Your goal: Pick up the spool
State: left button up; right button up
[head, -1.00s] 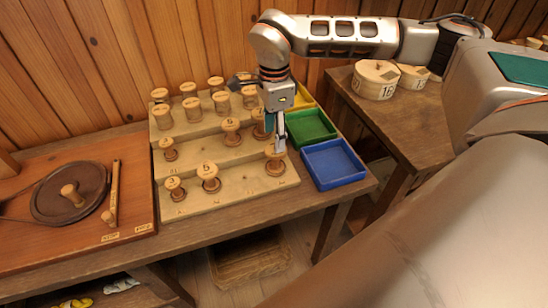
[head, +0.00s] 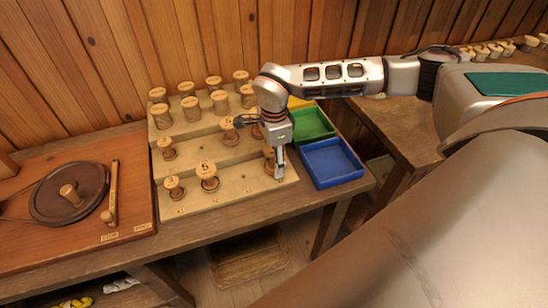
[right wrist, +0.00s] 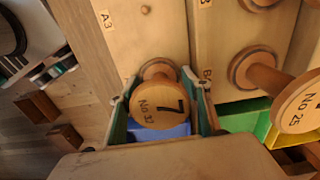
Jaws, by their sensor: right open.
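The spool (right wrist: 160,105) has a round pale wooden top marked 7 and "No 32", with a narrower turned body below. It stands at the right end of the lowest step of the stepped wooden rack (head: 228,194). In the head view my right gripper mostly hides this spool (head: 268,165). My right gripper (head: 279,173) points down over it. In the right wrist view the gripper (right wrist: 161,112) is open, with one finger on each side of the spool's top. I cannot tell whether either finger touches it. My left gripper is not in view.
Other spools stand on the rack, such as spool 5 (head: 208,177) and spool No 25 (right wrist: 300,103). A blue tray (head: 340,184) and a green tray (head: 326,136) lie right of the rack. A board with a wheel (head: 70,225) lies left.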

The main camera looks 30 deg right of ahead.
jog(key=c, duration=0.8)
jog(key=shift+r, duration=0.1)
